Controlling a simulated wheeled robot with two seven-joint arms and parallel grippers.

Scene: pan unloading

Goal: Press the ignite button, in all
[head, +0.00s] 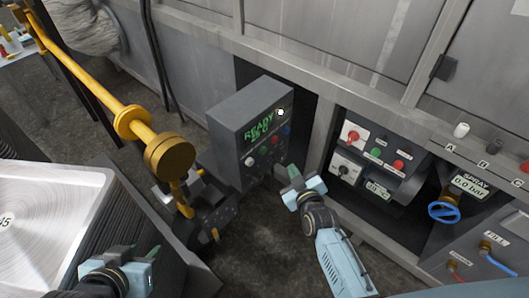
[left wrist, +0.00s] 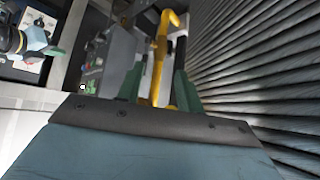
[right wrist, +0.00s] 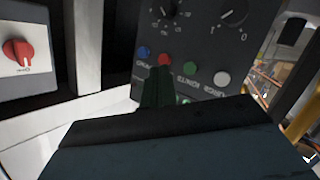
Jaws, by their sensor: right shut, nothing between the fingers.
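The grey control box (head: 240,140) has a green READY display (head: 258,128) and a row of small buttons. The right wrist view shows this panel upside down, with a blue button (right wrist: 143,53), a red button (right wrist: 165,60), a green button (right wrist: 190,68) labelled IGNITE and a white button (right wrist: 222,78). My right gripper (head: 291,171) is shut and empty, in front of the box's lower right. Its fingertips (right wrist: 157,72) appear just beside the red button; I cannot tell whether they touch the panel. My left gripper (head: 153,253) is open and empty, low beside the pan stack.
Right of the box are a switch panel (head: 375,155) with red knobs and a blue spray valve (head: 444,211). Some dark floor between is clear.

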